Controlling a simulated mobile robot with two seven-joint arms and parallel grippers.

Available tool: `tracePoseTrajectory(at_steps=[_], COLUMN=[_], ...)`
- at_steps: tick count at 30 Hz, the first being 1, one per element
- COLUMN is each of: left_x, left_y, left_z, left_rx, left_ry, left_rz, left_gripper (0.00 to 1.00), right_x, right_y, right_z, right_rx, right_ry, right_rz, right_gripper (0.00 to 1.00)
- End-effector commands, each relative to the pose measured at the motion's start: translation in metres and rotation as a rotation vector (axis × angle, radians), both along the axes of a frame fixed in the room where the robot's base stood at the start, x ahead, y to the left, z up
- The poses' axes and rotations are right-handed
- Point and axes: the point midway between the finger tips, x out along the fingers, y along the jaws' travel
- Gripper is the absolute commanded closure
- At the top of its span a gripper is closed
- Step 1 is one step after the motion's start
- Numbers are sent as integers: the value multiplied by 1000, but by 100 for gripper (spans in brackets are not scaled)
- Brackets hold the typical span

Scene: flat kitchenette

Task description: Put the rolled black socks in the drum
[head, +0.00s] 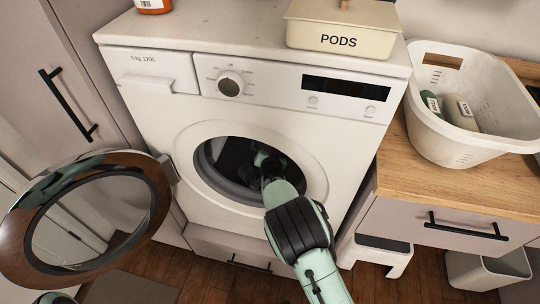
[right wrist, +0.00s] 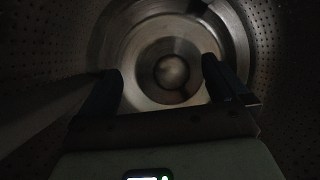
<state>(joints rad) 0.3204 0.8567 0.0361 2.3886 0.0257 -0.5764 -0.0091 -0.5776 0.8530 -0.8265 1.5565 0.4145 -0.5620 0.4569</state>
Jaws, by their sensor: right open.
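The washing machine's drum (right wrist: 125,35) fills the right wrist view, with perforated metal walls and a round back plate. In the head view its dark opening (head: 212,160) is in the machine's front. My right arm reaches through that opening. My right gripper (right wrist: 162,72) is inside the drum, its two dark fingers apart and nothing seen between them. I cannot make out the rolled black socks in either view; the drum is dark and its lower part is hidden by my gripper and arm.
The round door (head: 150,222) stands open at the left. On top are a cream PODS box (head: 340,38) and an orange-labelled container (head: 153,5). A white basket (head: 437,122) with green and pale rolled items stands on the wooden counter (head: 398,168) at right.

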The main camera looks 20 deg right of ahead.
Motion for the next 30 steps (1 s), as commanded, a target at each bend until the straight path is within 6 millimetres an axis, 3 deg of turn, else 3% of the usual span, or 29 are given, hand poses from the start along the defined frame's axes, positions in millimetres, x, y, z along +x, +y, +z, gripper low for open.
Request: tracePoseTrajectory(at_steps=[18,30], left_x=[-45,-49], left_y=[-23,-25], left_z=[34,35], left_rx=[-58,-63], left_ry=[117,129], left_rz=[-50,-53], left_gripper=[42,42], right_x=[-105,-117], right_y=[32,35], right_z=[36,38], right_rx=[2,0], right_ry=[-1,-1], right_rz=[-1,1], right_gripper=[0,0])
